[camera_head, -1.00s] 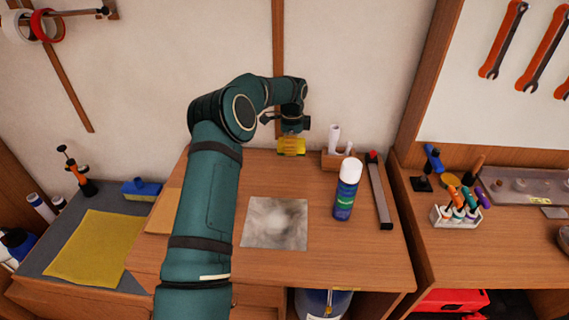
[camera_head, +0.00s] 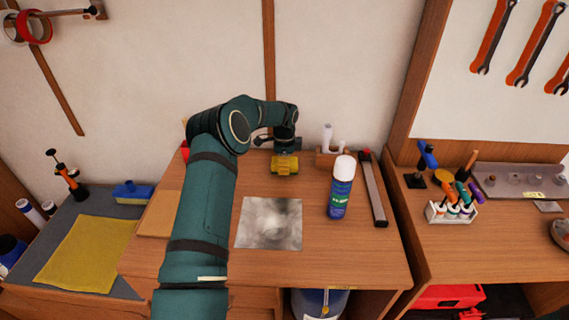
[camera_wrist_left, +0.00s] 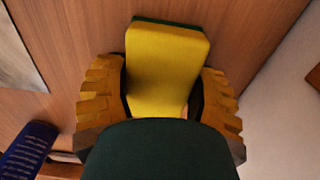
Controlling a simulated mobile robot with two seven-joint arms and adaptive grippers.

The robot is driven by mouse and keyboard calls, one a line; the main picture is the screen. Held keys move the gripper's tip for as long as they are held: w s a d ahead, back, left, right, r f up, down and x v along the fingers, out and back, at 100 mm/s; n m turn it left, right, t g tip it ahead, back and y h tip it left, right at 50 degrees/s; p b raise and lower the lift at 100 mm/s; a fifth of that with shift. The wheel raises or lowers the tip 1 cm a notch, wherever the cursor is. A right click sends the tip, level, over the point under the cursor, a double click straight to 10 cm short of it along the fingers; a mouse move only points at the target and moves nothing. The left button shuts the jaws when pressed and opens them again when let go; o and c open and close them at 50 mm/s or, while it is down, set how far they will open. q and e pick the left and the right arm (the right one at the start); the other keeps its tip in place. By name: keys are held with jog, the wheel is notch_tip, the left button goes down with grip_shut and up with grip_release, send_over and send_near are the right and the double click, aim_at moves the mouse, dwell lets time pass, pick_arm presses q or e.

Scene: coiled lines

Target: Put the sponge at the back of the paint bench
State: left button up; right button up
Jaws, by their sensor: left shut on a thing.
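The sponge (camera_wrist_left: 165,65) is yellow with a green layer along its far edge. In the left wrist view it sits between the two ridged fingers of my left gripper (camera_wrist_left: 160,100), which is shut on it. In the head view, my left gripper (camera_head: 285,160) points down over the back of the wooden paint bench (camera_head: 325,255), with the yellow sponge (camera_head: 285,170) at its tips. The sponge is low over the bench top; I cannot tell whether it touches. The arm and wrist hide part of the bench. My right gripper is out of view.
A blue spray can (camera_head: 341,190) with a white cap stands right of the gripper. A wooden holder (camera_head: 328,158) is at the back, beside a long dark bar (camera_head: 373,190). A grey smudged sheet (camera_head: 268,223) lies in front. Bare wood lies between sheet and gripper.

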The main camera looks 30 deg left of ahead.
pick_arm(q)
jog(key=o, duration=1)
jog(key=shift+r, duration=0.25)
notch_tip(320, 180, up, 12)
jog(key=shift+f+p, duration=0.1)
jog(key=shift+p, duration=0.75)
